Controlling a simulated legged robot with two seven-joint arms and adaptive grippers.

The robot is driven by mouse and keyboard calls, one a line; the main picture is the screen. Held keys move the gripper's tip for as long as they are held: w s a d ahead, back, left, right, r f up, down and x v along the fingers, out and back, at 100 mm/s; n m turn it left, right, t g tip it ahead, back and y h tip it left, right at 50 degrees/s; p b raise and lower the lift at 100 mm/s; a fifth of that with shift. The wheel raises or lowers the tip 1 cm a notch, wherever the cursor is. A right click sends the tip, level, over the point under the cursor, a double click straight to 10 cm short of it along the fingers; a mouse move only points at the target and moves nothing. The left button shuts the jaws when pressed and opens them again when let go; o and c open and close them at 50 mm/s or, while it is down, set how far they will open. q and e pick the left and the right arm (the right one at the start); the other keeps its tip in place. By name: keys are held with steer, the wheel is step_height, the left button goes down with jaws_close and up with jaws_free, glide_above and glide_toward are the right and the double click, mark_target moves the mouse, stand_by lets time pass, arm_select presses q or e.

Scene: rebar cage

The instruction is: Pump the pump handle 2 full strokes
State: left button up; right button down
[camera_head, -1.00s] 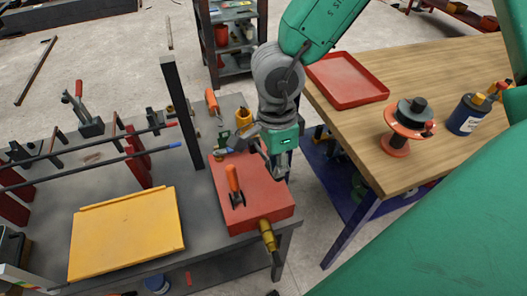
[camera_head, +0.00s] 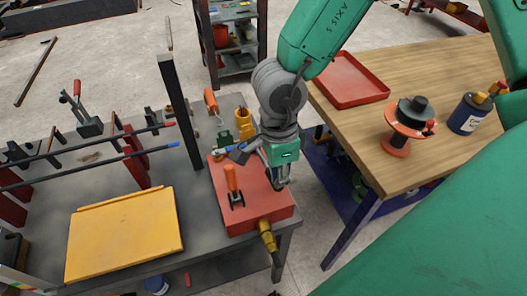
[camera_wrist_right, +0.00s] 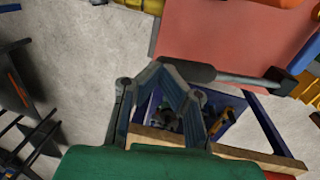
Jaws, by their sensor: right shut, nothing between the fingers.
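The red pump box (camera_head: 262,205) sits on the right end of the grey bench. A small orange-handled lever (camera_head: 231,179) stands upright on its top. In the right wrist view a dark bar with a thick rounded end, which looks like the pump handle (camera_wrist_right: 235,77), lies across the red box top (camera_wrist_right: 235,35). My right gripper (camera_head: 279,184) is shut and empty over the box's right side. In the right wrist view its fingertips (camera_wrist_right: 170,72) overlap the bar's thick end; contact cannot be told. My left gripper is not in view.
A yellow plate (camera_head: 125,235), a dark post (camera_head: 180,110) and long rods with clamps occupy the bench to the left. A brass fitting (camera_head: 267,235) juts from the box's front. A wooden table (camera_head: 440,80) with a red tray (camera_head: 347,80) stands at right.

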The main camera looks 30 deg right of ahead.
steer(key=shift+s+f, duration=0.15)
steer(key=shift+f, duration=0.6)
steer(key=shift+s+f+b, duration=0.1)
steer(key=shift+f+b, duration=0.3)
steer(key=shift+f, duration=0.3)
stand_by(0.3)
steer(key=w+r+p, duration=0.1)
steer(key=r+p, duration=0.1)
steer(key=p, duration=0.1)
steer(key=r+p, duration=0.3)
steer(key=w+r+p, duration=0.1)
steer(key=r+p, duration=0.1)
steer(key=p, duration=0.2)
steer(key=shift+w+a+r, duration=0.2)
steer(key=shift+w+r, duration=0.1)
steer(key=shift+r, duration=0.05)
steer(key=shift+w+r, duration=0.4)
steer(key=shift+r, duration=0.55)
